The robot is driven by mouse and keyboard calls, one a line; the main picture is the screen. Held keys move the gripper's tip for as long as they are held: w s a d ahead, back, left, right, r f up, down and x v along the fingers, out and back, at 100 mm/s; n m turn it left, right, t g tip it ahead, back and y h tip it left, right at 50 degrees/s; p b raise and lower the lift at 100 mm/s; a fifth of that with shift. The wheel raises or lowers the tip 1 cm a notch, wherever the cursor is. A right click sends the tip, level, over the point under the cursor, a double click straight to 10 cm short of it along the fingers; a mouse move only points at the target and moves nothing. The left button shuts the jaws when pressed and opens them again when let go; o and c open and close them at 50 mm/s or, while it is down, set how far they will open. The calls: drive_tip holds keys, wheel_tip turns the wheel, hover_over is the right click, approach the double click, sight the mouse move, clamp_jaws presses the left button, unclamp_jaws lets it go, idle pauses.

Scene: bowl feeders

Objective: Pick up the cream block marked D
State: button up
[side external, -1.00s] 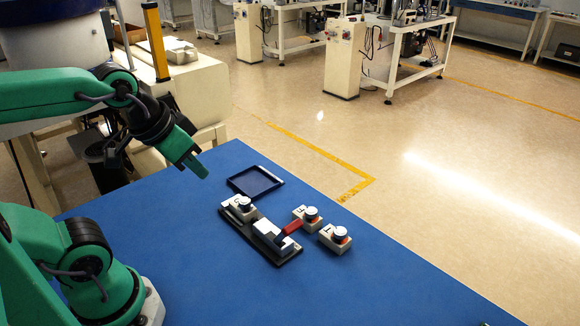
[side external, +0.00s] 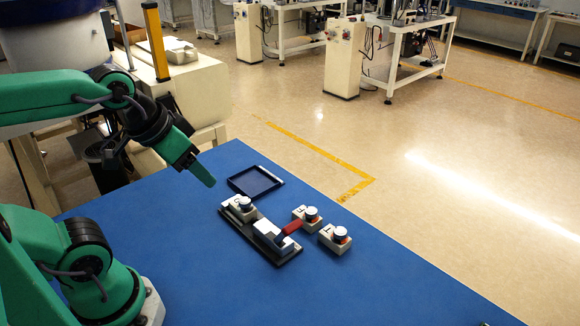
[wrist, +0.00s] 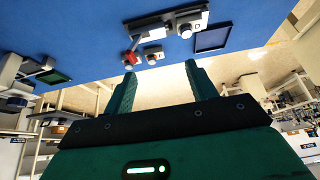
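Three cream blocks with round, silver-topped knobs are on the blue table. One block (side external: 240,210) sits at the left end of a black fixture (side external: 290,259); a second block (side external: 300,217) and a third block (side external: 333,242) stand to its right. My gripper (side external: 208,181) is above the table, left of and apart from all the blocks. In the wrist view my gripper (wrist: 160,78) has its fingers wide apart with nothing between them.
A grey-white clamp body (side external: 268,237) with a red handle (side external: 289,229) is on the fixture, the handle reaching toward the second block. A dark blue tray (side external: 235,185) lies behind the fixture. The table's front (side external: 330,295) is clear.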

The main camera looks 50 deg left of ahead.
drive_tip(key=shift+o, duration=0.3)
drive_tip(key=shift+w, duration=0.1)
drive_tip(key=m+g, duration=0.5)
drive_tip(key=m, duration=1.2)
hover_over(243, 198)
drive_tip(key=f, duration=1.3)
drive_tip(key=shift+s+d+f, duration=0.2)
drive_tip(key=shift+d+f, duration=0.05)
drive_tip(key=shift+f, duration=0.05)
drive_tip(key=shift+w+a+f+m+g, duration=0.15)
drive_tip(key=shift+f+m, duration=0.1)
drive_tip(key=shift+f, duration=0.1)
drive_tip(key=shift+w+a+f+m+g, duration=0.1)
drive_tip(key=shift+a+f+m+g, duration=0.05)
drive_tip(key=shift+f+m, duration=0.15)
drive_tip(key=shift+f, duration=0.1)
drive_tip(key=shift+f, duration=1.2)
drive_tip(key=shift+f, duration=0.1)
